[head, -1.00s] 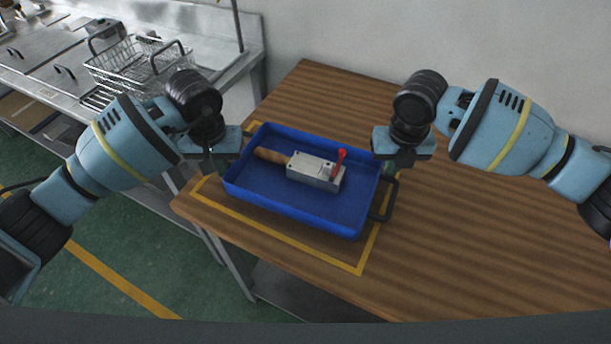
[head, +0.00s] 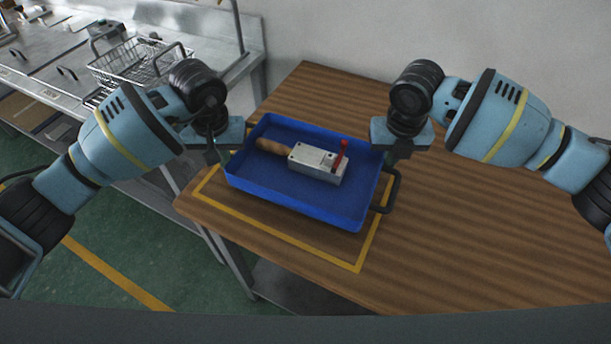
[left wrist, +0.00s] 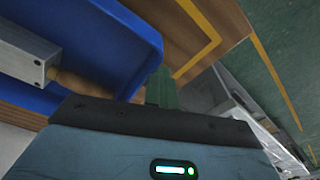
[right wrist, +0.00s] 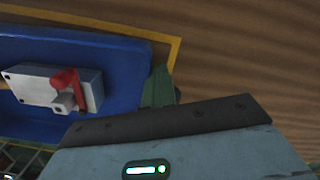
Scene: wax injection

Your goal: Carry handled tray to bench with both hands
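The blue handled tray (head: 290,205) is above the yellow-taped area of the wooden table, seemingly just off its surface. It holds a grey metal block with a red lever and a wooden handle (head: 318,162). My left gripper (head: 222,156) is at the tray's left end, shut on the handle there, which is mostly hidden. My right gripper (head: 392,160) is at the right end, shut on the dark right handle (head: 390,195), whose near part shows. The tray wall also shows beside the fingers in the left wrist view (left wrist: 130,40) and in the right wrist view (right wrist: 130,85).
The wooden table (head: 480,220) is clear to the right. A metal bench (head: 50,65) with a wire basket (head: 135,62) stands at the back left. A wall (head: 420,35) is behind the table. Green floor (head: 90,250) lies at the front left.

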